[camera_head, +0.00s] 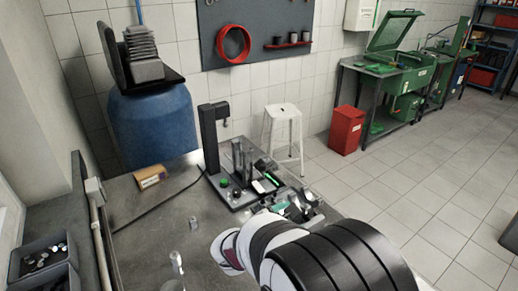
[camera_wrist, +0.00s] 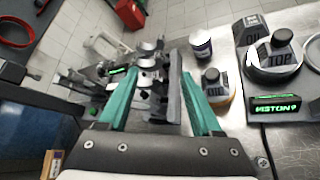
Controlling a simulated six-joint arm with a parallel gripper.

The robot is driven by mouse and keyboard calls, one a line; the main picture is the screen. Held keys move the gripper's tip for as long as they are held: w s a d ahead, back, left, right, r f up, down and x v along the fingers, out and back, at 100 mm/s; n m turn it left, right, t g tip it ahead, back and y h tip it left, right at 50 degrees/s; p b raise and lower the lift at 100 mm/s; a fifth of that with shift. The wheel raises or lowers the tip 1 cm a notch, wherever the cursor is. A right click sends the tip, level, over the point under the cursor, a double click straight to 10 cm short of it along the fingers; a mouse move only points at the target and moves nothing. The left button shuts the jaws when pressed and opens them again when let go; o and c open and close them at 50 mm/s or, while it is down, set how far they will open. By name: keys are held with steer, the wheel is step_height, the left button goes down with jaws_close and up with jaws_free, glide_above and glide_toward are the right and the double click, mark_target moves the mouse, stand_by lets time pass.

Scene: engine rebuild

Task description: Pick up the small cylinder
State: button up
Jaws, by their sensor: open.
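My gripper (camera_wrist: 160,78) is open, with two teal fingers spread apart in the wrist view. Nothing is visibly clamped between them; a metal shaft with round lobes (camera_wrist: 148,62) shows beyond the gap. Right of the fingers in the wrist view are a small cylinder with a white and dark blue side (camera_wrist: 201,46) and a short dark-topped cylinder (camera_wrist: 215,80). In the head view a small pale cylinder (camera_head: 193,222) stands on the grey bench (camera_head: 145,218). I cannot tell which of these is the small cylinder of the task. My arm covers the bench's front right in the head view.
A black test stand (camera_head: 210,140) with small parts is at the bench's back right. A cardboard box (camera_head: 151,177) lies at the back left, and a parts bin (camera_head: 45,275) at the front left.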

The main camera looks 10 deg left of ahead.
steer(key=w+a+f+n+t+y, duration=0.1)
steer(key=a+f+n+y, duration=0.35)
steer(key=a+n, duration=0.55)
steer(key=n+y, duration=0.5)
steer(key=n, duration=0.1)
glide_toward(193, 220)
steer(key=shift+n+g, duration=0.3)
steer(key=shift+g, duration=0.1)
steer(key=x, duration=0.9)
steer(key=shift+w+r, duration=0.15)
steer(key=shift+r, duration=0.15)
jaws_close()
